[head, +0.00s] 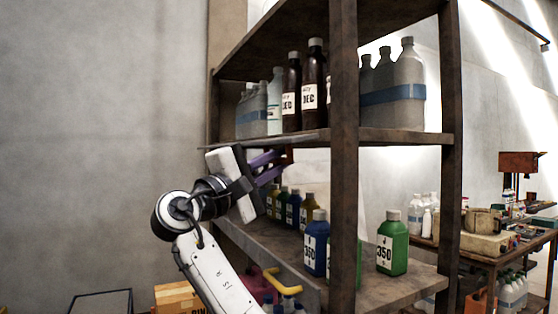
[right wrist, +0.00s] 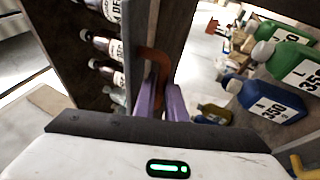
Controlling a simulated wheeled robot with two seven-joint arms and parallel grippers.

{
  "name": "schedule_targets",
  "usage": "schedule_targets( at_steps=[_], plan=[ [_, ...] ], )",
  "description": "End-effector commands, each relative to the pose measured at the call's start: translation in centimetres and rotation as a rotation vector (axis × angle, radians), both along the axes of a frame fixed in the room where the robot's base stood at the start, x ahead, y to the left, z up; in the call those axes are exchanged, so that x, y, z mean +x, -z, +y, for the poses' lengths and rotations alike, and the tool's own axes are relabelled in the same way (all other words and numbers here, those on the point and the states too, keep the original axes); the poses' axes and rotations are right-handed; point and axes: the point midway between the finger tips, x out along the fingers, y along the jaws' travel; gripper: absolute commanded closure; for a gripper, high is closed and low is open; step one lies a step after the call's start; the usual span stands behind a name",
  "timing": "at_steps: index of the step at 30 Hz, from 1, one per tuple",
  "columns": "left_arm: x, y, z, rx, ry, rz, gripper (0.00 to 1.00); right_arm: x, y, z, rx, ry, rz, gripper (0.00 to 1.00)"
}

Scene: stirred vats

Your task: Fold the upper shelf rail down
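The upper shelf rail (head: 265,140) is a thin grey-brown strip along the front of the upper shelf, below the bottles. In the right wrist view it appears as a dark upright strip (right wrist: 128,45) beside the bottles. A curved red-brown handle (right wrist: 153,58) joins it. My right gripper (head: 276,166) has purple fingers and is just below the rail. In the right wrist view the fingers (right wrist: 160,92) are close together on either side of the handle and look shut on it; their contact is partly hidden. My left gripper is out of view.
Brown and grey bottles (head: 312,85) stand on the upper shelf. Blue, green and yellow bottles (head: 392,245) stand on the lower shelf, below my gripper. A shelf post (head: 343,170) rises right of the gripper. A cluttered bench (head: 490,245) is at far right. The left side is open.

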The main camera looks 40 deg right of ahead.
Motion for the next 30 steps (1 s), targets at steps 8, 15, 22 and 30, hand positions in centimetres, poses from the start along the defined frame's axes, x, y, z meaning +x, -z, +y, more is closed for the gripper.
schedule_targets(
  at_steps=[8,15,22,30],
  plan=[
    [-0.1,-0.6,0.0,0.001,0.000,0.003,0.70,0.1,-0.4,0.2,0.034,-0.002,-0.012,1.00],
    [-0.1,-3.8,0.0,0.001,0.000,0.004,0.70,0.4,-1.6,1.1,0.244,-0.004,-0.077,1.00],
    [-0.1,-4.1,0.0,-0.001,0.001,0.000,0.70,0.5,-1.4,1.4,0.345,-0.002,-0.111,1.00],
    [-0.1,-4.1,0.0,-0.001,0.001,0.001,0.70,0.4,-1.4,1.4,0.344,-0.002,-0.111,0.81]
  ],
)
